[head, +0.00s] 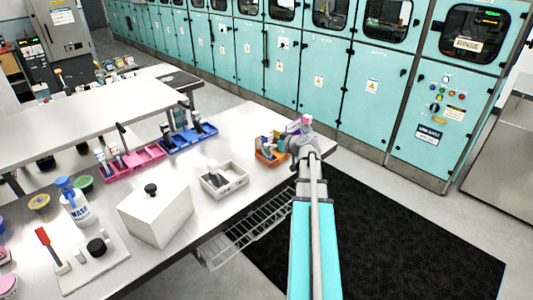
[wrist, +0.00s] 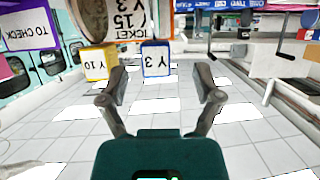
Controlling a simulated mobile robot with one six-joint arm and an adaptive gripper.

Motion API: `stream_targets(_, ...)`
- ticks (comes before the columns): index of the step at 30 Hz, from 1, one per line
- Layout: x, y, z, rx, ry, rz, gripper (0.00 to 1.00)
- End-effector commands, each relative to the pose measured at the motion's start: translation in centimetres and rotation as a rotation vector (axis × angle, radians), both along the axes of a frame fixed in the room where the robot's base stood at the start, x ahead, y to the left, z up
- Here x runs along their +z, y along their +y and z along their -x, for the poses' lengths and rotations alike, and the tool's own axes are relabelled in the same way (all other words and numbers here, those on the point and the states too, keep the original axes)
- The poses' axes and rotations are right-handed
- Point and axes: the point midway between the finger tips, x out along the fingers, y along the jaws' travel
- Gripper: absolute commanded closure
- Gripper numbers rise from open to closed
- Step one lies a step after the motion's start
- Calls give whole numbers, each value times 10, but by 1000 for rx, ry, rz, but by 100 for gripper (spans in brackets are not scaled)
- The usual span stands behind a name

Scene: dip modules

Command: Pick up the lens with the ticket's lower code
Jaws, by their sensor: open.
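The wrist view is upside down. A white ticket (wrist: 136,20) there shows Y 15 and Y 3; turned upright, Y 3 is the lower code. A blue-framed piece marked Y 3 (wrist: 157,60) lies between the line of my fingertips, with gaps on both sides. A yellow-framed piece marked Y 10 (wrist: 96,64) is to its left, outside the left finger. My gripper (wrist: 162,75) is open and empty. In the head view my gripper (head: 304,128) is beside the orange tray (head: 270,156) of small pieces; contact cannot be told.
A purple-framed TO CHECK sign (wrist: 35,32) and a brown round thing (wrist: 89,18) are close in the wrist view. On the bench stand a white tray (head: 222,182), a blue tray (head: 190,141), a pink tray (head: 133,164) and a white box (head: 155,212).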

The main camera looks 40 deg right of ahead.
Motion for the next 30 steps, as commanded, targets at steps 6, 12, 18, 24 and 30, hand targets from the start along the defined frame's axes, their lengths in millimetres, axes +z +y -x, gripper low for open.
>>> stream_targets(6,0,1,0,0,0,0,17)
stream_targets(12,-2,0,-4,1,0,1,17)
stream_targets(18,-11,-4,-23,4,1,1,17)
stream_targets(24,-19,-5,-43,2,0,-1,17)
stream_targets(30,-21,-4,-49,2,0,-1,17)
